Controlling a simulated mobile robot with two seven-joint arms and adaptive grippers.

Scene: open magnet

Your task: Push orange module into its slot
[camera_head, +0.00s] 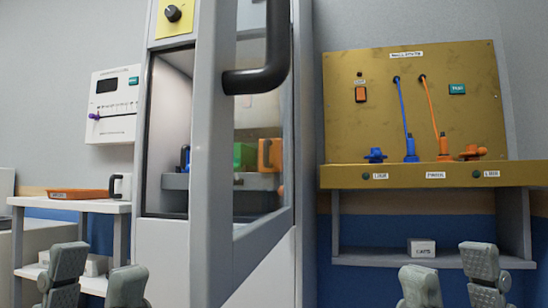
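An orange module (269,155) shows through the glass of the tall cabinet, on a grey shelf (250,181). A green module (244,156) stands at its left. A dark blue item (185,158) is on the shelf further left, seen through the opening. The slot cannot be told apart; the door frame hides part of the shelf. My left gripper (97,282) is low at the left, fingers apart and empty, below and in front of the small table. My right gripper (451,281) is low at the right, fingers apart and empty, before the gold panel's stand. Neither touches anything visible.
The cabinet door (206,150), with a black handle (262,72), stands out ajar in front of the cabinet. A white table (122,207) at left holds an orange tray (80,194). At right, a gold panel (440,120) carries blue and orange cables above a ledge.

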